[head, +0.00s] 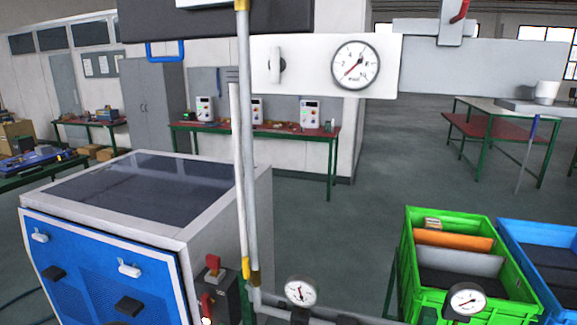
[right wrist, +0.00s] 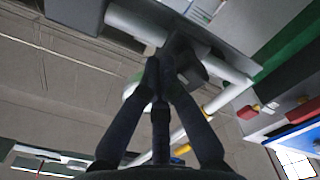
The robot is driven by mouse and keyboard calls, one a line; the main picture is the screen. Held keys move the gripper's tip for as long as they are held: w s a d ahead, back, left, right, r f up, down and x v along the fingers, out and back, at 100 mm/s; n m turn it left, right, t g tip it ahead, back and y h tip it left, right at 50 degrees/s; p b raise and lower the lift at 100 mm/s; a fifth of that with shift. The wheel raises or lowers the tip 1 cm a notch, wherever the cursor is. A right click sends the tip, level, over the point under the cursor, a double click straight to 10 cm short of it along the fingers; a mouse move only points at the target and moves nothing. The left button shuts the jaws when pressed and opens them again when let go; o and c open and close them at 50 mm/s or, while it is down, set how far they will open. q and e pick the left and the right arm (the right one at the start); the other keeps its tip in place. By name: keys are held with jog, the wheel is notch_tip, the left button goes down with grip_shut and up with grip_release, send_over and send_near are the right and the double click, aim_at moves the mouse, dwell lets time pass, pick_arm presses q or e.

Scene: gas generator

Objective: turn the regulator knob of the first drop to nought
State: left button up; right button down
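Along the bottom edge of the head view, a grey pipe carries a small round gauge (head: 300,291), with dark fittings under it cut off by the frame. A second round gauge (head: 467,299) stands further right. Which one belongs to the first drop I cannot tell, and no regulator knob shows clearly there. In the right wrist view the dark fingers of my right gripper (right wrist: 161,75) converge close together at a dark fitting (right wrist: 182,55) beside a pale pipe (right wrist: 228,96). Contact and grip are unclear, dark against dark. My left gripper is in neither view.
A white panel with a lever (head: 277,66) and a large gauge (head: 355,65) hangs above. A vertical pipe (head: 246,150) crosses the middle. A blue-fronted cabinet (head: 100,275) stands left. A green crate (head: 408,262) and a blue crate (head: 540,238) stand right. Open floor lies behind.

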jog(key=shift+d, duration=0.15)
jog(key=shift+s+d, duration=0.2)
jog(key=shift+d, duration=0.05)
jog(key=p+v, duration=0.2)
jog(key=v, duration=0.4)
dwell(0.3)
jog(key=shift+w, duration=0.1)
